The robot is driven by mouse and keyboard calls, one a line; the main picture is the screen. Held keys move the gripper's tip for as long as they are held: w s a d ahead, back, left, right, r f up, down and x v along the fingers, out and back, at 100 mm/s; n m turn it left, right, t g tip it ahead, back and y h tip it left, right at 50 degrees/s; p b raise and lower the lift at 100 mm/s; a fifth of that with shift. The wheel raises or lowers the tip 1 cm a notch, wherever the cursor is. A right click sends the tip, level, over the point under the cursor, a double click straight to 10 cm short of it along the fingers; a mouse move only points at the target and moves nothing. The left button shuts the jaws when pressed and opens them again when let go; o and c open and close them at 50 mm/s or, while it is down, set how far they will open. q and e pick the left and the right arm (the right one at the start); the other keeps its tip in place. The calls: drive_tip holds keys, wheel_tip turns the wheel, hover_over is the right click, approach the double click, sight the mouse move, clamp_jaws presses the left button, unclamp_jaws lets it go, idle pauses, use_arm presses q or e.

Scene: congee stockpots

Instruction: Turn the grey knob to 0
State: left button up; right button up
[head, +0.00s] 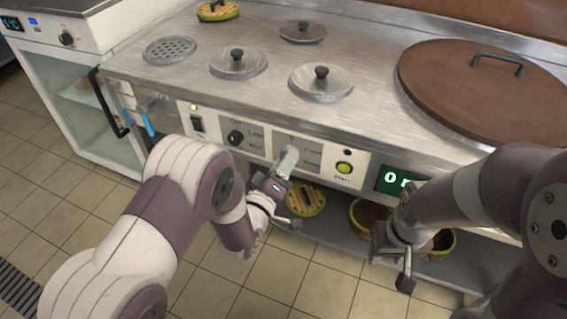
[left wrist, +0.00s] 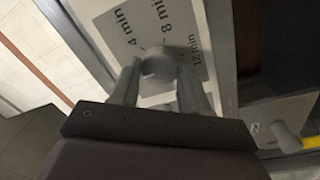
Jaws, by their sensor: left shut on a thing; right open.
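The grey knob (head: 289,157) sits on a pale label plate on the front panel of the steel counter. A small 0 is printed above it in the head view. My left gripper (head: 278,178) is at the knob, and its two fingers are shut on the knob's sides. In the left wrist view, the knob (left wrist: 158,71) is between the fingertips, and the plate reads 4 min, 8 min and 12 min. I cannot tell which mark the knob points to. My right gripper (head: 392,268) is open and empty, low in front of the counter.
A black knob (head: 236,137) is left of the grey one; a green button (head: 344,168) and a green display (head: 398,182) are to its right. Lidded pots and a large brown lid (head: 485,85) are on top. Green-rimmed items (head: 306,200) sit on the lower shelf.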

use_arm(q)
drive_tip(key=shift+f, duration=0.1)
drive_tip(key=o, duration=1)
drive_tip(key=shift+o, duration=0.2)
drive_tip(key=p+v, duration=0.3)
drive_tip(key=v, duration=0.9)
drive_tip(key=shift+s, duration=0.35)
drive_tip(key=shift+a, duration=0.1)
